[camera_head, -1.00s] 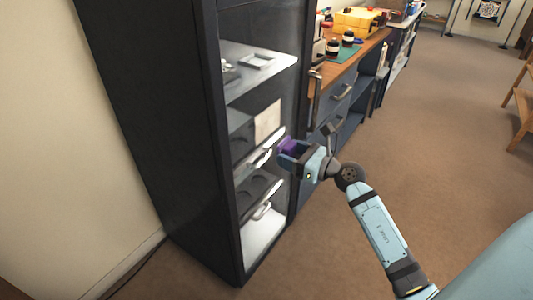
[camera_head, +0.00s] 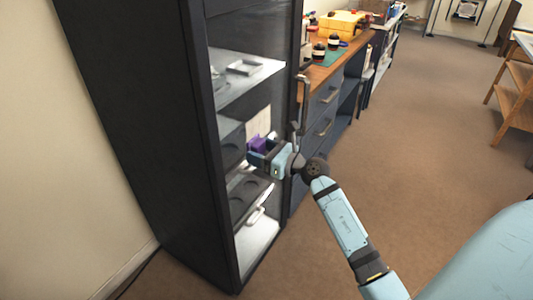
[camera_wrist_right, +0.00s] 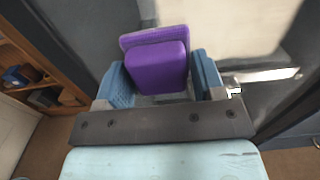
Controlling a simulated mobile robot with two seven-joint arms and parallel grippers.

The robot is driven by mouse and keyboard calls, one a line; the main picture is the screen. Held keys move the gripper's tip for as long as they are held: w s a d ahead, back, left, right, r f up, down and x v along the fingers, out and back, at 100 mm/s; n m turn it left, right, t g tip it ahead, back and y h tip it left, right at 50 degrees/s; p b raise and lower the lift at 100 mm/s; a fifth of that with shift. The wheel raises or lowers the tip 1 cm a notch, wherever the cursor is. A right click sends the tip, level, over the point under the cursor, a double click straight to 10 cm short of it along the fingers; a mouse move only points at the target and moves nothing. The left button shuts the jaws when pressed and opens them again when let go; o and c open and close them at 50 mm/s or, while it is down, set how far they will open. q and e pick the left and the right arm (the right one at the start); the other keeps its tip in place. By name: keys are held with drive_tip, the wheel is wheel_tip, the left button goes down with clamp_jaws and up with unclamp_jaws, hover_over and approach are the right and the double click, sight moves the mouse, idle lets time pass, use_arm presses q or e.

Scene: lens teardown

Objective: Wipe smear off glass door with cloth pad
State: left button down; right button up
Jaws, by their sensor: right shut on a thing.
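The purple cloth pad (camera_head: 259,144) is held between the fingers of my right gripper (camera_head: 262,154), in front of the cabinet's glass door (camera_head: 262,88). In the right wrist view the purple pad (camera_wrist_right: 157,66) stands between the blue fingers of the gripper (camera_wrist_right: 160,78), its face toward the glass. I cannot tell whether the pad touches the glass. A pale beige patch (camera_head: 259,122) shows at the door just above the pad, partly covered by it; I cannot tell whether it is the smear or something behind the glass. My left gripper is out of view.
The tall dark cabinet (camera_head: 135,120) has shelves with several items inside. A vertical door handle (camera_head: 303,100) stands close to my right wrist. A drawer bench (camera_head: 325,110) with bottles and a yellow box (camera_head: 342,23) is behind. The brown floor (camera_head: 420,150) at right is clear.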

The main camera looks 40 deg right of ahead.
drive_tip(key=shift+x, duration=1)
idle(0.6)
